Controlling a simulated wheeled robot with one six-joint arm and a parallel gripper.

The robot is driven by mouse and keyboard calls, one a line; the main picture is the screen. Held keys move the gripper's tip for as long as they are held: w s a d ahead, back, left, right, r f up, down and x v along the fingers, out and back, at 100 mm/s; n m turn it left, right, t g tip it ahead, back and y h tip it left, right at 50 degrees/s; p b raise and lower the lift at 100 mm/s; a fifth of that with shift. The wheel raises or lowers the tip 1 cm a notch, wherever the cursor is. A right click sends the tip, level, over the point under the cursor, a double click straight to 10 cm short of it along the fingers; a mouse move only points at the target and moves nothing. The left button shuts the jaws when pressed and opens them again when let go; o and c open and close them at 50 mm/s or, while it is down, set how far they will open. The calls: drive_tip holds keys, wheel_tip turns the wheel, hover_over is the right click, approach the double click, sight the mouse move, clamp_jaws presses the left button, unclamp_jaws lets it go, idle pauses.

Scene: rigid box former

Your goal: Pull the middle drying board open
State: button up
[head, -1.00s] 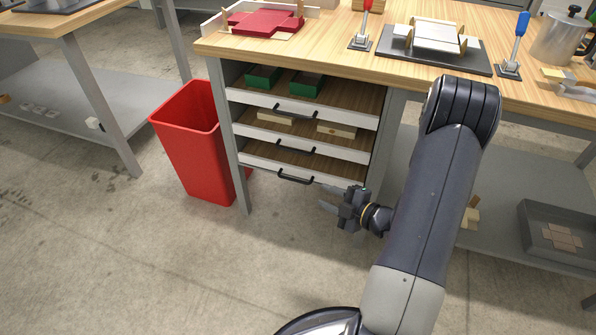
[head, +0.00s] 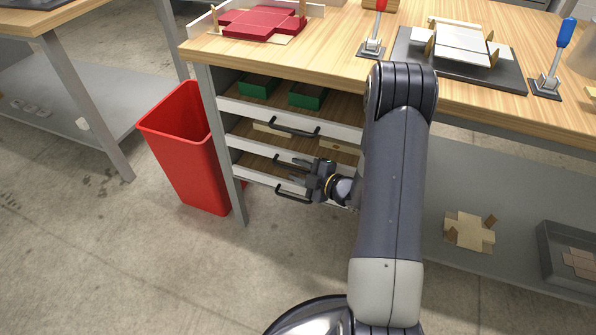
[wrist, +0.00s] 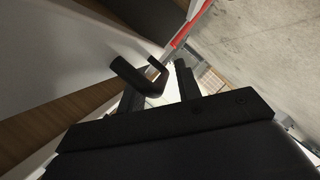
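The middle drying board (head: 247,147) is a shallow white-fronted board with a wood surface, in the rack under the workbench. Its black bar handle (head: 284,159) is partly hidden by my gripper (head: 296,175) in the head view. My gripper points left at the handle and looks open. In the wrist view a black handle (wrist: 136,76) lies just ahead of and between the two spread fingers (wrist: 158,90). I cannot tell whether they touch it. The middle board's front sits about in line with the boards above and below.
The top board (head: 240,104) carries green boxes and has its own handle (head: 295,129). The bottom board (head: 250,176) has a handle (head: 292,195) just under my gripper. A red bin (head: 185,150) stands left of the rack. The floor in front is clear.

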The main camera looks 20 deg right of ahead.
drive_tip(key=shift+w+a, duration=0.1)
drive_tip(key=shift+w, duration=0.05)
clamp_jaws()
idle(0.6)
